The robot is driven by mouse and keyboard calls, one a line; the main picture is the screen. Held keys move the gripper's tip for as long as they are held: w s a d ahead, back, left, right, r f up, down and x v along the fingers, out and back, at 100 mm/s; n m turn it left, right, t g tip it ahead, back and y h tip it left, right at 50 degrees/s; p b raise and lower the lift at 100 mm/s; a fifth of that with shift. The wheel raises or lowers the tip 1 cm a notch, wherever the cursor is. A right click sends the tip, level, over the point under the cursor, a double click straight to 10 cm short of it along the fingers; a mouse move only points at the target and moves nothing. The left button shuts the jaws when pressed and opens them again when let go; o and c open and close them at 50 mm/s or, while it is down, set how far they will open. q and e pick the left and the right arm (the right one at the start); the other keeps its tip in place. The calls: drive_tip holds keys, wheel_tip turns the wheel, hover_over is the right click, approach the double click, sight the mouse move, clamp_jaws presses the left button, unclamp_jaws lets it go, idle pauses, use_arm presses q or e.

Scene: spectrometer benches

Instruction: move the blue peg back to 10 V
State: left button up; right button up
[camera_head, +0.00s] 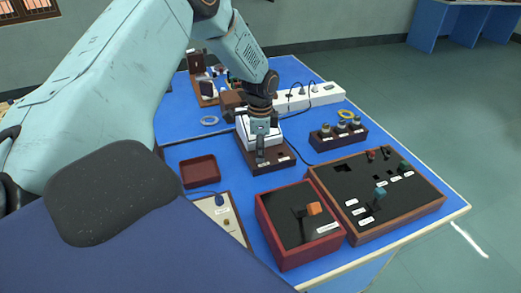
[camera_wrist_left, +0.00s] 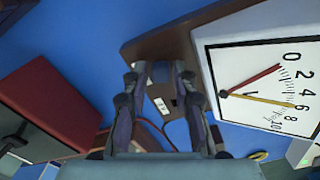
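The white meter (camera_wrist_left: 255,70) fills the right of the left wrist view. Its dial is marked V and runs 0 to 10, with a red and a yellow needle. It stands on a dark wooden base (camera_head: 274,168) with small labels. My left gripper (camera_wrist_left: 160,72) points down at this base. Its two fingers are apart, and a small label (camera_wrist_left: 161,105) shows between them. A teal-blue handle (camera_head: 380,192) stands upright on the black board at the right. My right gripper is out of view.
The wooden-framed black board (camera_head: 347,230) carries several labels. A red box (camera_head: 283,263) with an orange knob (camera_head: 314,208) is at the front. A small dark-red tray (camera_head: 199,171) lies left. A white power strip (camera_head: 313,97) and a terminal block (camera_head: 338,138) stand behind.

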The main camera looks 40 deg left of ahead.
use_arm(q)
drive_tip(key=shift+o, duration=1.4)
drive_tip(key=shift+w+d+r, duration=0.1)
drive_tip(key=shift+d, duration=0.1)
drive_tip(key=shift+a, duration=0.1)
wheel_tip(320, 180, up, 12)
